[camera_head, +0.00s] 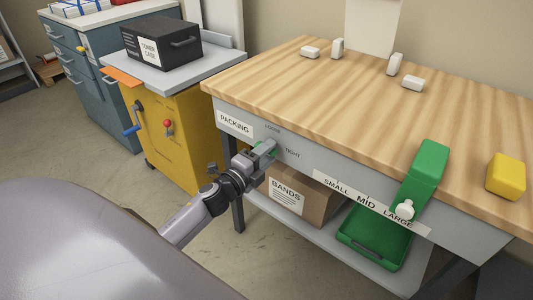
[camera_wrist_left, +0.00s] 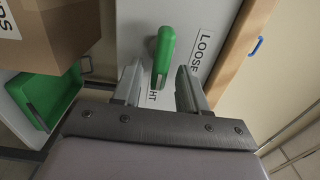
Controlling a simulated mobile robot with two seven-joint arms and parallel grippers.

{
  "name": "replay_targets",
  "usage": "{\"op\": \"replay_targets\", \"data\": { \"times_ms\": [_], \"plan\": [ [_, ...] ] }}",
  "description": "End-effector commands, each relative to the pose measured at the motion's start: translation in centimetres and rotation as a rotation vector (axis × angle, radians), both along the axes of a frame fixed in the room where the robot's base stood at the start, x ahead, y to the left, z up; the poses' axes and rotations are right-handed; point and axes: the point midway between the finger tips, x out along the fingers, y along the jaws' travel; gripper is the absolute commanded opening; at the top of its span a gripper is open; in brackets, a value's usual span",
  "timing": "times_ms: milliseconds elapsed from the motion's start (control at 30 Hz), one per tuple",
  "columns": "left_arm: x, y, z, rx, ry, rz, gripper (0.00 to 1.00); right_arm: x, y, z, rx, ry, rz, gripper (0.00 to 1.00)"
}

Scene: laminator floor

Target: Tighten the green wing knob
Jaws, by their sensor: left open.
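The green wing knob (camera_wrist_left: 164,48) is on the grey front panel of the packing bench (camera_head: 350,167), near the LOOSE label (camera_head: 272,129) and the TIGHT label (camera_head: 292,152). In the left wrist view the knob stands between my two fingers, with a gap on each side. My left gripper (camera_head: 266,149) is open around it, and in the head view it hides most of the knob. In the wrist view the LOOSE label (camera_wrist_left: 202,48) is right of the knob, and the TIGHT label is mostly covered. My right gripper is not in view.
Below the panel, a BANDS box (camera_head: 300,198) stands on the lower shelf. A yellow cabinet (camera_head: 168,130) with a blue crank stands left. White pieces lie on the wooden top.

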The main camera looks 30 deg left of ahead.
Motion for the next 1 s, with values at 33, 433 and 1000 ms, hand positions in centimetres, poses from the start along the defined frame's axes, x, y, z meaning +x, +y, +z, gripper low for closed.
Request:
{"op": "replay_targets", "data": {
  "times_ms": [33,433,1000],
  "plan": [
    [-0.3,0.0,-0.1,-0.001,0.001,0.000,0.43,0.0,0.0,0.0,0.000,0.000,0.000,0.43],
    [-5.0,0.4,0.0,-0.001,0.001,0.000,0.43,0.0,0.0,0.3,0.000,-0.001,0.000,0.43],
    [-6.9,0.5,0.1,0.002,-0.002,-0.001,0.43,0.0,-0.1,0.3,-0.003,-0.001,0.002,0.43]
  ]
}}
